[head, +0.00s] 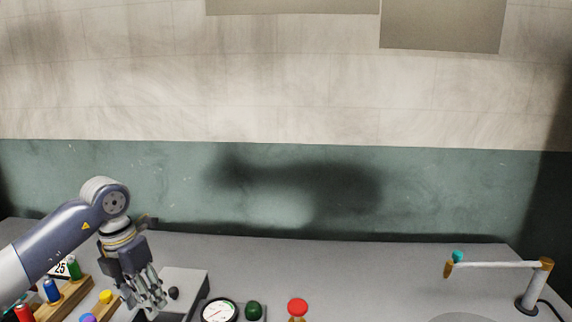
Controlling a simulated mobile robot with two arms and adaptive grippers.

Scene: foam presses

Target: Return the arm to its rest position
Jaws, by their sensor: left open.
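My left arm comes in from the left edge. Its gripper (148,298) hangs pointing down at the lower left, over a grey box-like unit (189,279) with a black knob. The gripper is open, and I see nothing held between its fingers. My right gripper is not in view.
A wooden rack (74,292) with coloured bottles stands at the lower left, near a "25" card. A dial gauge (219,311), a green knob (253,310) and a red knob (298,306) line the front edge. A swing-arm stand (528,292) is at right. The table's back middle is clear.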

